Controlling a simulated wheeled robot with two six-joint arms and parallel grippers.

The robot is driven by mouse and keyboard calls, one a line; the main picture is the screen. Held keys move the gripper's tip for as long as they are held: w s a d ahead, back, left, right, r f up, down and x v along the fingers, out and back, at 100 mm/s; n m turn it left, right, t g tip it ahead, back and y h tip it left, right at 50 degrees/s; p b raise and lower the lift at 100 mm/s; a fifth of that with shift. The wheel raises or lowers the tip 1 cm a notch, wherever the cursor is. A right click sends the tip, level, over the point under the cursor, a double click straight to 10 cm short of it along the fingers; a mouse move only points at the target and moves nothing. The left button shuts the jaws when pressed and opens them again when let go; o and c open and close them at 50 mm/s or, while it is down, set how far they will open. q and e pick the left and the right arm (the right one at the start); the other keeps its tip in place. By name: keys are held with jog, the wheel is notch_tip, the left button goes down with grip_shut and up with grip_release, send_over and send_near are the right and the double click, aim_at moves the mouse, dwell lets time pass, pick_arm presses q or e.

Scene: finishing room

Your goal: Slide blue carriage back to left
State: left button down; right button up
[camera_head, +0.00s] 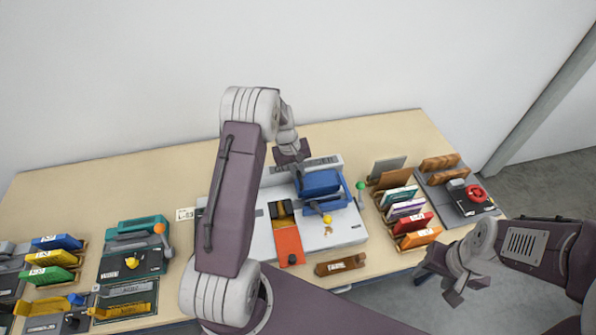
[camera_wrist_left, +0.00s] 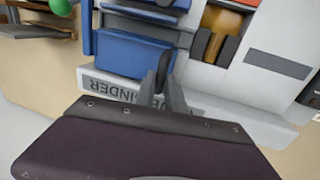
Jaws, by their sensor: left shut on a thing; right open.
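The blue carriage (camera_head: 320,183) sits toward the right end of a light grey machine bed (camera_head: 262,240). My left gripper (camera_head: 297,170) is at the carriage's back left corner, its arm coming over the bed from the left. In the left wrist view my left gripper (camera_wrist_left: 164,85) is shut at the edge of the blue carriage (camera_wrist_left: 130,52), on a small dark upright piece there. The exact contact is partly hidden. My right gripper (camera_head: 456,288) is open and empty, off the table's front right edge.
An orange-and-black block (camera_head: 288,242) is on the bed left of the carriage. A green-knobbed lever (camera_head: 360,188) and a rack of coloured books (camera_head: 408,215) stand to the right. A teal machine (camera_head: 135,245) is at left; a brown block (camera_head: 340,264) lies in front.

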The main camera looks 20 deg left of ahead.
pick_arm(q)
jog(key=shift+a, duration=0.1)
jog(key=shift+s+a, duration=0.15)
jog(key=shift+a, duration=0.1)
jog(key=s+a+b, duration=0.1)
jog(key=s+a, duration=0.7)
jog(key=a, duration=0.2)
jog(key=s+a+b, duration=0.2)
jog(key=s+a, duration=0.6)
jog(key=a, duration=0.3)
jog(key=shift+s+a, duration=0.15)
jog(key=shift+a, duration=0.15)
jog(key=shift+r, duration=0.15)
jog(key=c, duration=1.6)
grip_release()
jog(key=shift+o, duration=1)
jog(key=shift+s+a, duration=0.1)
jog(key=shift+s, duration=0.1)
